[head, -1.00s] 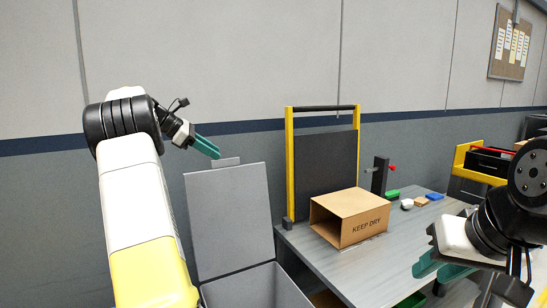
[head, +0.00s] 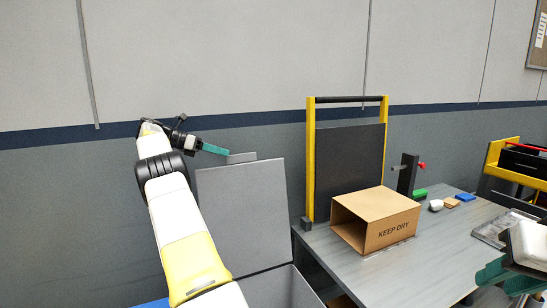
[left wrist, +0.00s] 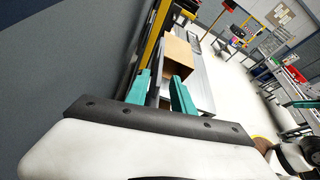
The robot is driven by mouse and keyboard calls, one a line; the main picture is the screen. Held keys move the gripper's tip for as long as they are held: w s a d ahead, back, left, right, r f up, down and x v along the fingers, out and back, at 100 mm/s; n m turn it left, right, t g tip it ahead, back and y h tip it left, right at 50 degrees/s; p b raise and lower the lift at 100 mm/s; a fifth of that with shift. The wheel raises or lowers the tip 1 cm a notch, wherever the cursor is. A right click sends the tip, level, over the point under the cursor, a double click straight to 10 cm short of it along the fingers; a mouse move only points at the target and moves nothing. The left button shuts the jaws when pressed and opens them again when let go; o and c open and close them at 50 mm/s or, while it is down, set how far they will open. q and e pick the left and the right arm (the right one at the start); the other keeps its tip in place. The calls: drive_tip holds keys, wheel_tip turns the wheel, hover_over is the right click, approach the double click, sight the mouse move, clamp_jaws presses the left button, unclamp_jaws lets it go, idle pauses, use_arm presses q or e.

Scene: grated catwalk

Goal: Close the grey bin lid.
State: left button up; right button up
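The grey bin (head: 272,290) stands at the bottom middle of the head view, partly cut off by the frame. Its grey lid (head: 243,213) stands up, open, with a small tab (head: 241,157) on its top edge. My left gripper (head: 222,150) is at the top left of the lid, its teal fingertips close to the tab; I cannot tell whether they touch. The left wrist view shows its two fingers (left wrist: 160,92) apart, with a dark strip visible between them. My right gripper (head: 503,275) is at the lower right, its teal fingers apart and empty, partly cut off.
A grey table (head: 440,255) to the right holds an open cardboard box (head: 388,225) marked KEEP DRY and several small blocks. A yellow-framed dark panel (head: 350,170) stands behind the box. The wall is close behind the lid.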

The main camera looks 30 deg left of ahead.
sight(256, 161)
use_arm(q)
drive_tip(key=x, duration=0.8)
drive_tip(key=shift+w+d, duration=0.2)
drive_tip(key=shift+w, duration=0.1)
clamp_jaws()
idle(1.2)
